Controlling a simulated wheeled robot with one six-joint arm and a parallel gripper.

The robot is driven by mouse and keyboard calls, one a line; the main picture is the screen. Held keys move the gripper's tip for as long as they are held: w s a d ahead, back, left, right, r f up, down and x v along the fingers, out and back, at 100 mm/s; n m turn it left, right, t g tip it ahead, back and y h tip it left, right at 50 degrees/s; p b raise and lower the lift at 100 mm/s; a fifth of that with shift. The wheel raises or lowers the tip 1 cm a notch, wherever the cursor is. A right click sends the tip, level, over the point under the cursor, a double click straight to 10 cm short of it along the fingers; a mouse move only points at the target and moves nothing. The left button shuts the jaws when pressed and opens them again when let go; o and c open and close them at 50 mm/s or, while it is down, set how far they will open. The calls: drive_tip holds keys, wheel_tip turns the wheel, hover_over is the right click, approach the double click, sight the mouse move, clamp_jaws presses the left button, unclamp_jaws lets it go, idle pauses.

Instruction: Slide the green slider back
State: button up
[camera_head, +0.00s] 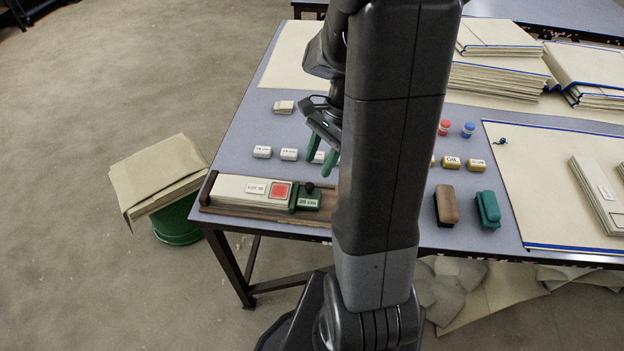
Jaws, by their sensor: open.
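The green slider (308,200) sits in a long brown wooden tray (232,208) near the table's front left edge. It has a dark knob on top and a small white label. A long cream block (236,189) marked with a red square (280,191) lies in the tray to its left, close against it. My gripper (322,160) is open, with green fingers pointing down, above and behind the slider and apart from it. My arm hides the tray's right part.
Small white labelled blocks (262,152) stand in a row behind the tray. A brown block (446,205) and a teal block (488,210) lie right of my arm. Folded cloth stacks (497,78) fill the back right. A green bin (179,222) stands on the floor at left.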

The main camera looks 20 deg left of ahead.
sight(310, 185)
drive_tip(key=x, duration=0.6)
drive_tip(key=shift+b, duration=0.4)
